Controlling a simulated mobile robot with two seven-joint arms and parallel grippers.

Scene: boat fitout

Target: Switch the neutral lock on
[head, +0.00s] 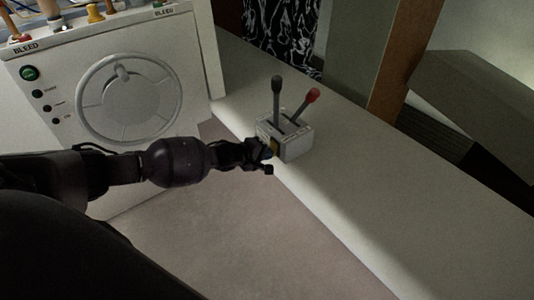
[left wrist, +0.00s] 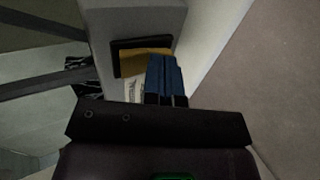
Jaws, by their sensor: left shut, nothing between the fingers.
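The control box (head: 298,143) is a small pale housing on the white ledge, with a black-knobbed lever (head: 277,99) and a red-knobbed lever (head: 307,103) rising from its slotted top. The neutral lock appears to be the yellow rocker (left wrist: 150,57) in a dark frame on the box's side; a sliver of yellow also shows in the head view (head: 274,145). My left gripper (head: 268,154) is shut and empty, its blue fingertips (left wrist: 165,75) right at the yellow part. Whether they touch it I cannot tell. A partly hidden label lies beside the fingers. My right gripper is out of view.
A white panel (head: 190,75) with a round handwheel (head: 124,97), a green button and several small knobs stands at the left. The white ledge (head: 400,205) runs clear to the lower right. A brown post (head: 404,55) and dark box stand behind.

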